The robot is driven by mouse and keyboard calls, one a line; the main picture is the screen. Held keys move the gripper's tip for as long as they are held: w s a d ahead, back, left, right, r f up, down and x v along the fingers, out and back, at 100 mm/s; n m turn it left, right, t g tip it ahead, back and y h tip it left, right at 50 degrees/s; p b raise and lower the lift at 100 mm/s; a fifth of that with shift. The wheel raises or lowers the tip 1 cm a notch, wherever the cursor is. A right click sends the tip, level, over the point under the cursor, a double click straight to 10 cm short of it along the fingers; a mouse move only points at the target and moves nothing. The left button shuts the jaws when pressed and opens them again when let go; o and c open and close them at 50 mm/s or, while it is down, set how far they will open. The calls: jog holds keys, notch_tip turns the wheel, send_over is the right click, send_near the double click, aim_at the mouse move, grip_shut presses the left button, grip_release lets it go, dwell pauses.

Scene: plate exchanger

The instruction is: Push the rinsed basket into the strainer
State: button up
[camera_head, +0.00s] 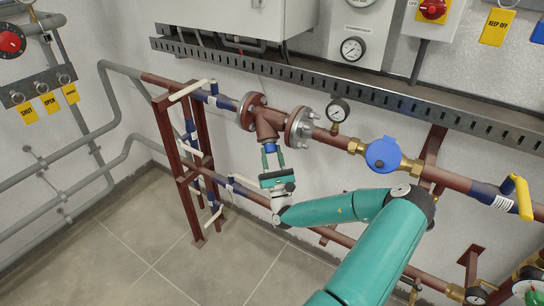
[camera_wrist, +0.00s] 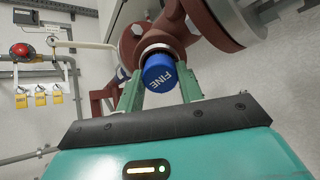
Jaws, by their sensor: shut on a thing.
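The strainer (camera_head: 268,124) is a brown-red Y-shaped body in the upper pipe, with its branch pointing down; it also shows in the wrist view (camera_wrist: 200,22). The basket's blue end cap (camera_wrist: 159,73), marked "FINE", sits at the mouth of the branch. A narrow pale band shows between the cap and the branch. The basket's mesh is not visible, and I cannot tell how deep it sits. My gripper (camera_wrist: 160,92) is below the strainer, its two green fingers on either side of the cap, shut on it. It also shows in the head view (camera_head: 272,157).
A pressure gauge (camera_head: 338,110) and a blue round meter (camera_head: 383,153) sit along the pipe right of the strainer. A brown-red support frame (camera_head: 180,160) with white-handled valves stands at left. A perforated cable tray (camera_head: 350,88) runs above. The tiled floor (camera_head: 150,250) is clear.

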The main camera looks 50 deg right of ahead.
jog(key=shift+w+r, duration=0.1)
jog(key=shift+r, duration=0.1)
jog(key=o, duration=1.2)
jog(key=shift+f, duration=0.15)
jog(key=v, duration=0.9)
